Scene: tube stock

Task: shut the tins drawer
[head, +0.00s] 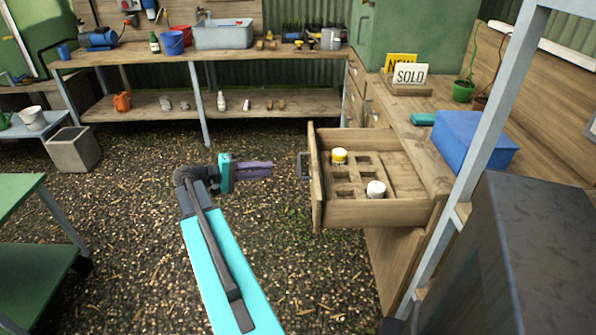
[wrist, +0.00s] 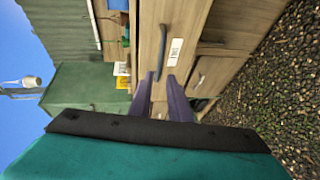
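The tins drawer (head: 375,212) is pulled well out of the wooden counter at the right in the head view. It holds a yellow-topped tin (head: 339,156) and a white-topped tin (head: 376,189) among wooden dividers. Its front has a dark bar handle (head: 303,165). In the wrist view, the drawer front (wrist: 176,25) shows its handle (wrist: 162,50) and a white label. My gripper (head: 271,169) is to the left of the handle, pointing at the front, with a small gap in between. Its purple fingers (wrist: 161,76) are apart with nothing held.
A blue box (head: 470,140) and a SOLD sign (head: 410,75) stand on the counter. A grey post (head: 490,110) and a dark block (head: 545,240) are at the right. A green table (head: 20,195) stands at the left. The gravel floor before the drawer is clear.

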